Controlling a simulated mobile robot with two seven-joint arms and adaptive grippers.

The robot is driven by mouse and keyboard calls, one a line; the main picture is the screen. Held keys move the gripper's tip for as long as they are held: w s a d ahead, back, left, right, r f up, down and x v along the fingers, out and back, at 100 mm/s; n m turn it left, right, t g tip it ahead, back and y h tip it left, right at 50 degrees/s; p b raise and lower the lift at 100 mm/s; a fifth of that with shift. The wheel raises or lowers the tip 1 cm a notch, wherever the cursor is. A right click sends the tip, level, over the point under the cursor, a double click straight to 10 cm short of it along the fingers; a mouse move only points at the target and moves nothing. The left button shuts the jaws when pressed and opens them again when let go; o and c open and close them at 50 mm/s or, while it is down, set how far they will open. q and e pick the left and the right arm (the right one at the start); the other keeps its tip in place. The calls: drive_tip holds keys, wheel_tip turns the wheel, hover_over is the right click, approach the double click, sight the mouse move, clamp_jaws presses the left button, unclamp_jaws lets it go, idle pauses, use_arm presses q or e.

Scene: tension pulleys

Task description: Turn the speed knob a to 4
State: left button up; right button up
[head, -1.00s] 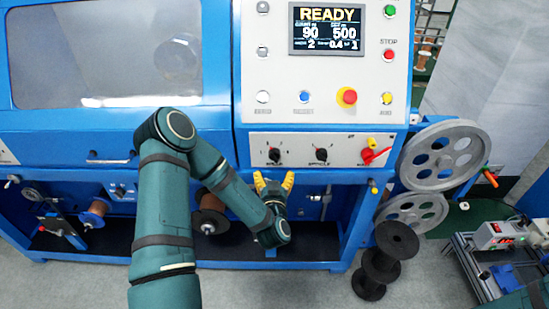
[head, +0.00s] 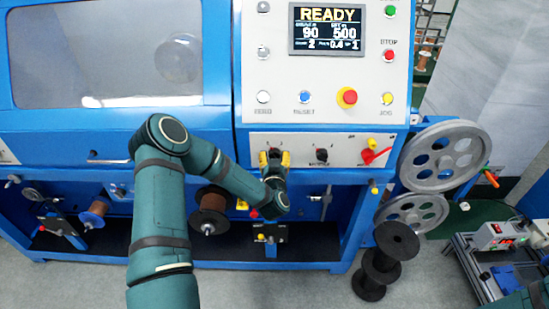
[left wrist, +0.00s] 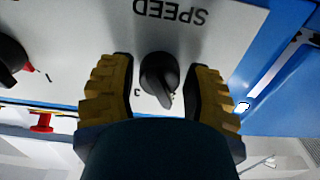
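The speed knob (head: 274,154) is the leftmost black knob on the white lower panel of the blue machine. In the left wrist view the knob (left wrist: 158,74) is a black dial with a pointer, beside the upside-down word SPEED. My left gripper (head: 274,160) is at the panel with its yellow-padded fingers on either side of the knob. The left wrist view shows the fingers of the gripper (left wrist: 158,92) open, with a gap between each finger and the knob. The scale numbers are mostly hidden. My right gripper is out of view.
Another black knob (head: 321,155) sits to the right on the same panel, followed by a red switch handle (head: 375,156). Above are a red emergency button (head: 346,97) and a display (head: 327,30) reading READY. Grey pulley wheels (head: 443,158) stand at the right.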

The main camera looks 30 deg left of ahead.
use_arm(q)
drive_tip(key=c, duration=0.6)
drive_tip(key=shift+c, duration=0.2)
